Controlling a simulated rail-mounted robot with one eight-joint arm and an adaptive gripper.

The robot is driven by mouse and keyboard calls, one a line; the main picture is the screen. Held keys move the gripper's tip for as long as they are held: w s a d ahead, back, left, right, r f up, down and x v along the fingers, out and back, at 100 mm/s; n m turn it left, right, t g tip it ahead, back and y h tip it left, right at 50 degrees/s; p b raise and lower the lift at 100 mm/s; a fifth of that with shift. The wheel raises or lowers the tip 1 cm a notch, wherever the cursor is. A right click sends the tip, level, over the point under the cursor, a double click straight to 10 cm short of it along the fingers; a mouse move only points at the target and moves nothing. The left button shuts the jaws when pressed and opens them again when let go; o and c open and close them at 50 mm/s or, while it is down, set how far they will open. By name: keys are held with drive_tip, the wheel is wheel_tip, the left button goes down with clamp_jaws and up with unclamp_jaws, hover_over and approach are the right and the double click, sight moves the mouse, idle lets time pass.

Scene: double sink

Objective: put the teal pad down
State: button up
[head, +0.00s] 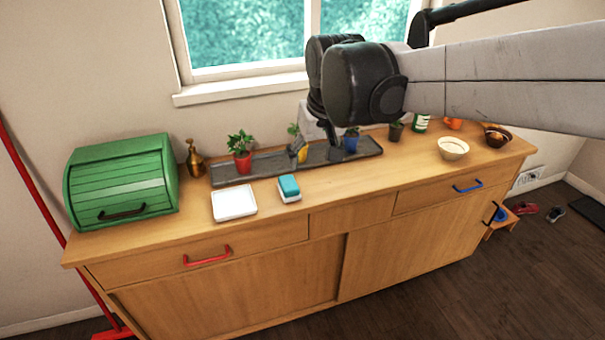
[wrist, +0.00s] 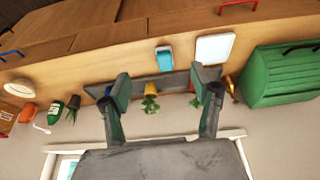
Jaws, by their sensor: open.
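The teal pad (head: 289,185) lies on a small white dish (head: 291,197) on the wooden counter, right of a white square tray (head: 234,204). The pad (wrist: 164,57) and the white tray (wrist: 214,48) also show in the wrist view, which looks turned upside down. My gripper (wrist: 165,85) is open, its two fingers apart with nothing held between them. It hangs above the back of the counter, apart from the pad. In the head view my wrist hides part of the gripper.
A long dark tray (head: 265,164) with several potted plants runs along the back. A green bread box (head: 122,182) and a brass bottle (head: 194,158) stand left. A cream bowl (head: 453,148) and a brown bowl (head: 496,136) stand right. The counter's front middle is clear.

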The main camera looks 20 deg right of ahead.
drive_tip(key=s+f+t, duration=0.3)
drive_tip(key=s+f, duration=0.1)
drive_tip(key=s, duration=1.2)
drive_tip(key=shift+f, duration=0.2)
idle(0.4)
drive_tip(key=o, duration=0.8)
